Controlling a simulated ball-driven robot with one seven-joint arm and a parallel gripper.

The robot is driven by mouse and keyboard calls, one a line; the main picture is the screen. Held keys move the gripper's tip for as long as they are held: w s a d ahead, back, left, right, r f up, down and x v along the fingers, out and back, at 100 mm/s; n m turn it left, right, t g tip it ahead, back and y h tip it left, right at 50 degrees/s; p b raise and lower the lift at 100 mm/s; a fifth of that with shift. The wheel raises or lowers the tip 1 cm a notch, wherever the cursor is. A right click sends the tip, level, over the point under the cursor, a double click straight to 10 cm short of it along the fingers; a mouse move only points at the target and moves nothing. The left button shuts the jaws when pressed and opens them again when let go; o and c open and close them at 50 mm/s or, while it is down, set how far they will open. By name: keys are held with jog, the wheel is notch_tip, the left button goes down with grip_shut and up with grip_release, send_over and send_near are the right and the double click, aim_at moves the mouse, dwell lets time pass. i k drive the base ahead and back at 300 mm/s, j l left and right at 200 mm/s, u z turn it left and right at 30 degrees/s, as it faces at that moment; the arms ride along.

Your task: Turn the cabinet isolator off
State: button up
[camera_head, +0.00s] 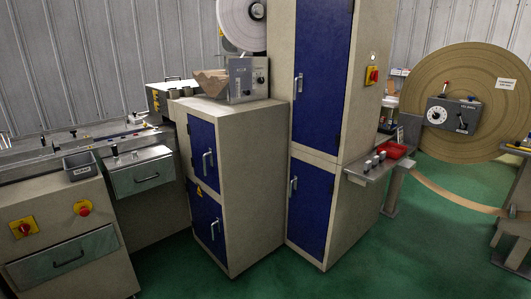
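On the right side of the tall beige cabinet (340,100) with blue doors, high up, is a red rotary isolator switch (372,76) on a yellow plate. It is too small to tell which way its handle points. A small pale round fitting sits just above it. On the lower left machine there is another red knob on a yellow plate (83,209), and a yellow plate with a dark red centre (24,228). My gripper is not in view.
A shorter cabinet (250,180) stands left of the tall one. A metal shelf (375,172) with a red tray (393,151) juts out below the isolator. A large brown roll (470,85) stands at right. Green floor (400,260) is open in front.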

aim_at(374, 75)
jog(key=i+j+z, duration=0.25)
jog(key=i, duration=0.3)
jog(key=i+j+z, duration=0.25)
jog(key=i, duration=0.25)
jog(key=i+j+z, duration=0.25)
jog(key=i+j, duration=0.15)
jog(key=i, duration=0.1)
